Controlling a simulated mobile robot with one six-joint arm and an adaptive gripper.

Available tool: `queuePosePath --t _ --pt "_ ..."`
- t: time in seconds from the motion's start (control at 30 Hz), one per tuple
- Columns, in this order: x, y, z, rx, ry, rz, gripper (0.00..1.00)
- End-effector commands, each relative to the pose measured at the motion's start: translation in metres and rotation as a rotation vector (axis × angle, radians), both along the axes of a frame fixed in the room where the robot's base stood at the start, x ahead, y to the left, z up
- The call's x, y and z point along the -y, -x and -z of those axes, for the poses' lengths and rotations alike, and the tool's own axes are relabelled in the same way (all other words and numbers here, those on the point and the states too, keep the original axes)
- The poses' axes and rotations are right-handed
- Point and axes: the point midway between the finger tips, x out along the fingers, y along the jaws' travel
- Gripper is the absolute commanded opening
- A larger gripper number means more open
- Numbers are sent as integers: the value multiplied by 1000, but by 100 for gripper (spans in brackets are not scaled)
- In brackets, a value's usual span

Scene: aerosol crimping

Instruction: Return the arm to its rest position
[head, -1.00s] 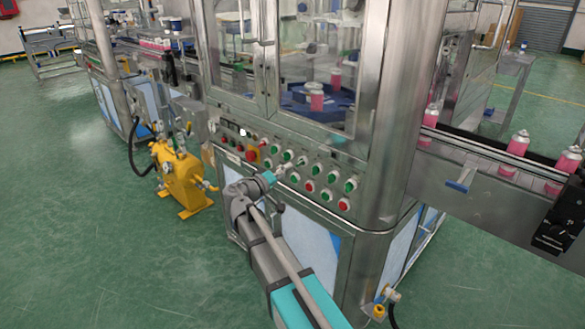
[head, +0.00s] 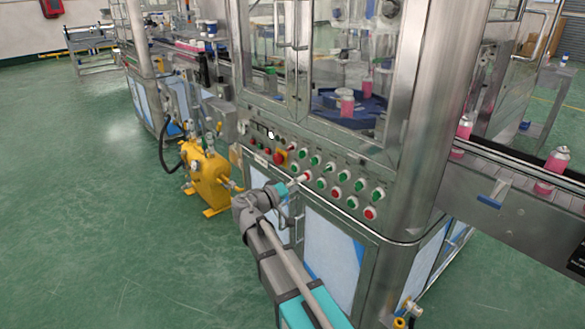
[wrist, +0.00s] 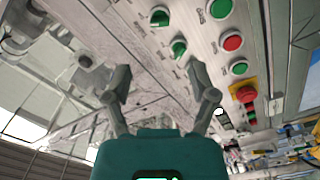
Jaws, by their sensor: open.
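My gripper (wrist: 161,84) is open and empty in the wrist view, its two grey fingers spread apart. The control panel (wrist: 203,50) of the crimping machine lies beyond the fingertips, with green knobs (wrist: 178,49) and a red button (wrist: 232,43) on it. In the head view my arm reaches up from the bottom edge towards the panel's lower edge. My gripper (head: 292,197) is small there and its fingers are hard to make out. I cannot tell whether it touches the panel.
The steel machine cabinet (head: 333,262) stands right in front of my arm. A yellow pump unit (head: 207,178) stands on the floor to its left. A conveyor (head: 500,195) with pink cans (head: 551,170) runs off to the right. The green floor at left is clear.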

Motion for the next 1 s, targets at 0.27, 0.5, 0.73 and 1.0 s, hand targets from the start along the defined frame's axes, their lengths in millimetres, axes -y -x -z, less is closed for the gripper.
queuePosePath --t 0.27,0.5,0.73,1.0 --pt "31 16 23 -85 -95 52 74" --pt "77 51 71 -259 -302 135 74" --pt "106 93 118 -440 -539 187 74" --pt "117 146 159 -633 -834 195 74"
